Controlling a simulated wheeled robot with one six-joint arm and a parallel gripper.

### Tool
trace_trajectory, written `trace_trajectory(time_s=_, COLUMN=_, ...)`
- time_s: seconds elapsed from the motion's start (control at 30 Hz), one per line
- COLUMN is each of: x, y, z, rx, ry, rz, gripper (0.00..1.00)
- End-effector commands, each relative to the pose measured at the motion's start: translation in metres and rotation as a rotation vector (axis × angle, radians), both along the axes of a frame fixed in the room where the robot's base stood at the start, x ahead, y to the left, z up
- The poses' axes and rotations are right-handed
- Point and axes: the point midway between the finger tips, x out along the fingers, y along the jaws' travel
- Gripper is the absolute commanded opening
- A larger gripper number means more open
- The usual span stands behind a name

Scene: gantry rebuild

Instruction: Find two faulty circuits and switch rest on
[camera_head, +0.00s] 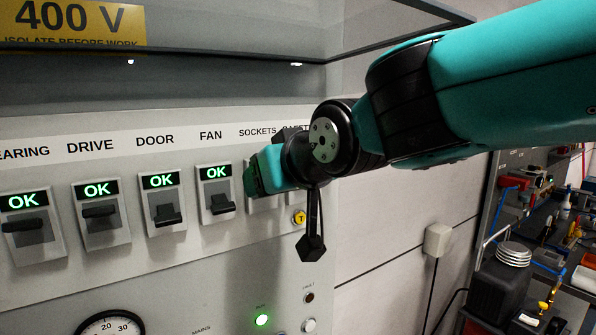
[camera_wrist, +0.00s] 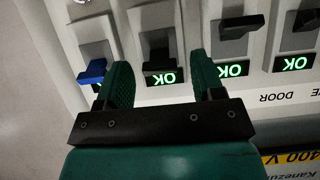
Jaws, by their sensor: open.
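A grey panel carries a row of labelled breaker switches. In the head view the BEARING switch (camera_head: 25,226) and DRIVE switch (camera_head: 99,212) have levers sitting high; the DOOR switch (camera_head: 166,215) and FAN switch (camera_head: 220,203) have levers hanging low. All four displays read OK in green. My gripper (camera_head: 255,178) covers most of the SOCKETS and SAFETY switches. In the upside-down wrist view my gripper (camera_wrist: 160,62) is open, fingers either side of the SOCKETS switch (camera_wrist: 158,50), which reads OK. Beyond the left finger is a blue-levered switch (camera_wrist: 91,73), its display mostly hidden.
Below the switches are a dial gauge (camera_head: 108,325), a lit green lamp (camera_head: 262,320), a dark fault lamp (camera_head: 309,297) and a yellow T marker (camera_head: 299,218). A metal ledge with a 400 V sign (camera_head: 75,20) is above. A cluttered shelf (camera_head: 545,235) stands at right.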

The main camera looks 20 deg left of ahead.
Motion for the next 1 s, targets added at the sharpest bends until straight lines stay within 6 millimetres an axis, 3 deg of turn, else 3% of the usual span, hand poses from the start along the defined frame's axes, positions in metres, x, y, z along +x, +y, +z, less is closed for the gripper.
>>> trace_trajectory(time_s=0.17, x=-0.013, y=-0.015, z=0.007, rx=0.005, ry=-0.004, rz=0.001, gripper=0.62)
trace_trajectory(time_s=0.7, x=-0.087, y=-0.101, z=0.065, rx=0.005, ry=-0.003, rz=0.002, gripper=0.62)
trace_trajectory(time_s=1.0, x=-0.100, y=-0.117, z=0.078, rx=0.001, ry=-0.001, rz=0.000, gripper=0.62)
